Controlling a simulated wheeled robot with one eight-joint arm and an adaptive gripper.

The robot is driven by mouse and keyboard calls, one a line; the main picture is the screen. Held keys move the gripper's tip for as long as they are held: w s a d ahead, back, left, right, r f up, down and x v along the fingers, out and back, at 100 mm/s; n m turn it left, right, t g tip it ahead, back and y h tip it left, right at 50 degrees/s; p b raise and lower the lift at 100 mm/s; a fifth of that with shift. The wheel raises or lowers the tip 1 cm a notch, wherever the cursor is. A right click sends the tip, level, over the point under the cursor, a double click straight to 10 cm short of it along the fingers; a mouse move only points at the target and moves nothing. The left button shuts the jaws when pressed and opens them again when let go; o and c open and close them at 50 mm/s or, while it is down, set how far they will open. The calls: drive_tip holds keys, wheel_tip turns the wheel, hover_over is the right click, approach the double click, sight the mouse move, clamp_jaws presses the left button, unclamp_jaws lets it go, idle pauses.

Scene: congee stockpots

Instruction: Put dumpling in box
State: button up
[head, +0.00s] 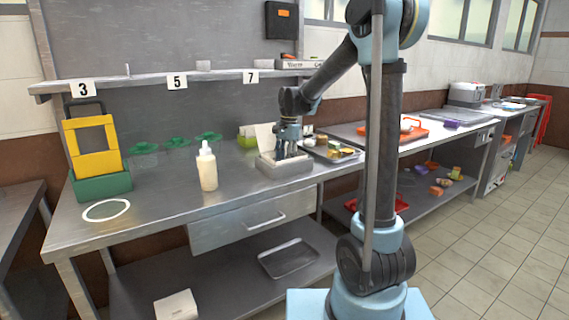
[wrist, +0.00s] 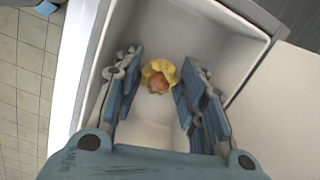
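The dumpling (wrist: 158,77), yellow with an orange middle, lies inside a pale, straight-walled box (wrist: 224,14) in the wrist view. In the head view the box (head: 287,168) is light grey and stands on the steel counter; its walls hide the dumpling there. My gripper (wrist: 157,98) is open, with its blue fingers down inside the box, one on each side of the dumpling. The left finger is apart from it; the right finger is close to it, and I cannot tell if they touch. In the head view my gripper (head: 289,152) points down into the box.
A squeeze bottle (head: 207,167) stands left of the box on the counter (head: 150,205). A tray (head: 332,150) with small food items lies close on the right. A green bin (head: 101,185) with a yellow frame and a white ring (head: 106,211) are at the left.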

wheel_tip(320, 180, up, 12)
drive_tip(key=w+d, duration=0.1)
drive_tip(key=s+d+f+n, duration=0.2)
drive_tip(key=s+d, duration=0.6)
drive_tip(key=s, duration=0.1)
drive_tip(key=s+d+f+n+t, duration=0.1)
drive_tip(key=s+d+f+n, duration=0.1)
drive_tip(key=s+d+f, duration=0.2)
drive_tip(key=s+d+f+n+t, duration=0.1)
drive_tip(key=s+d+f, duration=0.3)
drive_tip(key=s+f, duration=0.5)
drive_tip(key=s+d+f+n+t+h, duration=0.1)
drive_tip(key=s+d+f+n, duration=0.3)
drive_tip(key=s, duration=0.7)
wheel_tip(320, 180, down, 2)
drive_tip(key=shift+d+f, duration=0.15)
